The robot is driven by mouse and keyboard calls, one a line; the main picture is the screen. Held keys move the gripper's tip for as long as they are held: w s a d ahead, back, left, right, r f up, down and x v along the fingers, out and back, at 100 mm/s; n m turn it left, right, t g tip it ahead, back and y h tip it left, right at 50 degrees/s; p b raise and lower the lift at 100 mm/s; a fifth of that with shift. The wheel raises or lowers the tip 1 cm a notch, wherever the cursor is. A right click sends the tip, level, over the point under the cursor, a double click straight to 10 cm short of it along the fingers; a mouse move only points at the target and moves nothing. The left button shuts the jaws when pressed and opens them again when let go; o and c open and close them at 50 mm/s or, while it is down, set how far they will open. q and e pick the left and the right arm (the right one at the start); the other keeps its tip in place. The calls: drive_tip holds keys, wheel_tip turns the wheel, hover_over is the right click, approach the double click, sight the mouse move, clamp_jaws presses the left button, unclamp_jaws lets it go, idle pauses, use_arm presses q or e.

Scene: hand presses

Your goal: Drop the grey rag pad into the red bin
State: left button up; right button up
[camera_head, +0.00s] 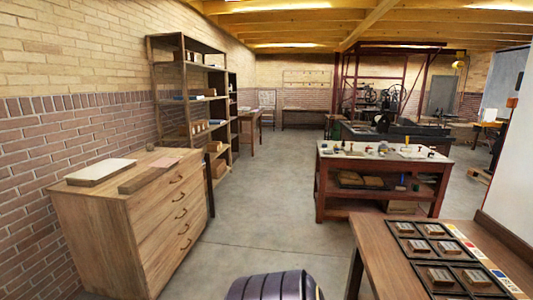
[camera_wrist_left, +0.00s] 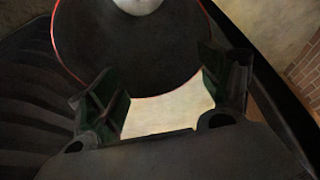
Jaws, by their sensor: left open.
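I cannot make out the grey rag pad or the red bin in either view. My left gripper (camera_wrist_left: 158,78) shows in the left wrist view with its two dark fingers spread apart and nothing between them. Behind the fingers are a large dark round shape with a thin red rim and a pale patch. The left gripper is outside the head view. My right gripper is in neither view.
A wooden drawer cabinet (camera_head: 165,235) with flat boards on top stands left. Shelving (camera_head: 187,95) lines the left wall. A red-framed worktable (camera_head: 325,178) with small items stands centre right. A table (camera_head: 385,262) with framed blocks is near right. The floor (camera_head: 255,215) between is clear.

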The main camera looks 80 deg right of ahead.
use_arm(q)
drive_tip(key=v, duration=1.2)
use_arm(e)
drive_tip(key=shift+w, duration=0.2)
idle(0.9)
